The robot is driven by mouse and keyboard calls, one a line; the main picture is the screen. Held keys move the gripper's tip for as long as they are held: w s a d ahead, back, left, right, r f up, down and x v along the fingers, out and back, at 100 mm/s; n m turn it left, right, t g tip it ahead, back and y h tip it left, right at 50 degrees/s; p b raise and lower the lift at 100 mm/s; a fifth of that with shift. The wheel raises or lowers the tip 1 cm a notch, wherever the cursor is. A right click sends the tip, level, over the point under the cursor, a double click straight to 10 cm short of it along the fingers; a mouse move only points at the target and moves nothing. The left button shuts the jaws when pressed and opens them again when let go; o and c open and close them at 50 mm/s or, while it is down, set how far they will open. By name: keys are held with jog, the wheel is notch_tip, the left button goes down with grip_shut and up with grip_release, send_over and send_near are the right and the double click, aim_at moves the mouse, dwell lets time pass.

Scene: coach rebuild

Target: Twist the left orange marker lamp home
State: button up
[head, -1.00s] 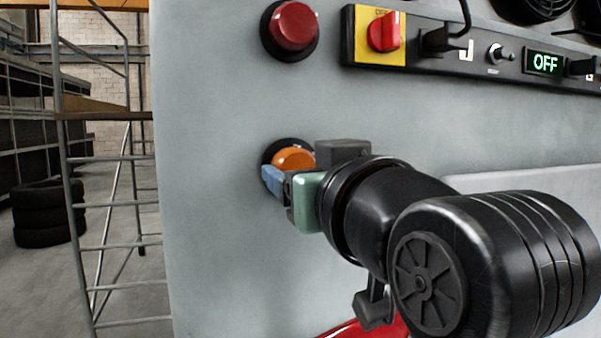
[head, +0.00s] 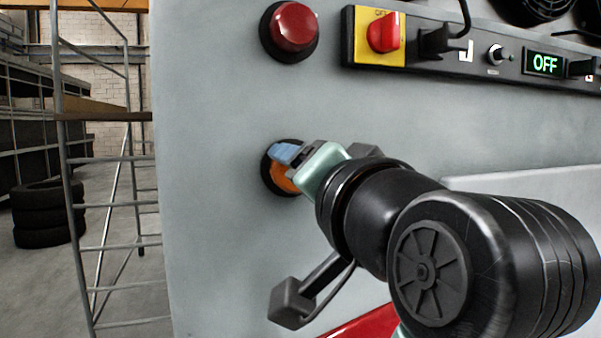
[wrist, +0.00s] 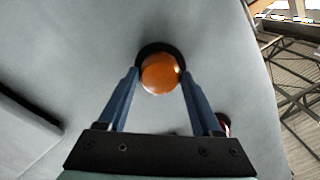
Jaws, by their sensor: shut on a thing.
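The left orange marker lamp (head: 283,180) sits in a round black base (head: 267,170) on the grey panel, below the red lamp. My gripper (head: 288,160) is at the lamp, with its blue fingers shut on it; in the head view they hide the upper part of the lamp. In the wrist view the orange dome (wrist: 160,74) lies between the two blue finger tips, with the black base ring behind it. I cannot tell from these views whether the lamp is fully seated.
A red lamp (head: 293,27) is above on the panel. A dark control strip with a red switch (head: 384,33) and a display reading OFF (head: 543,64) runs along the upper right. A metal ladder frame (head: 100,200) and stacked tyres (head: 47,213) stand at left.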

jog(key=shift+m, duration=0.7)
jog(key=o, duration=1.4)
jog(key=v, duration=1.3)
jog(key=w+a+f+n+t+h+b, duration=0.1)
jog(key=w+f+n+t+h+b, duration=0.15)
jog(key=f+t+b, duration=0.6)
jog(key=s+a+f+n+t+h+b, duration=0.1)
jog(key=s+n+b, duration=0.1)
jog(key=b, duration=0.2)
jog(key=s+a+f+n+h+b, duration=0.1)
jog(key=a+n+h+b, duration=0.1)
jog(key=b, duration=0.3)
jog(key=shift+s+a+f+t, duration=0.2)
jog(key=shift+s+t, duration=0.15)
jog(key=shift+s, duration=0.05)
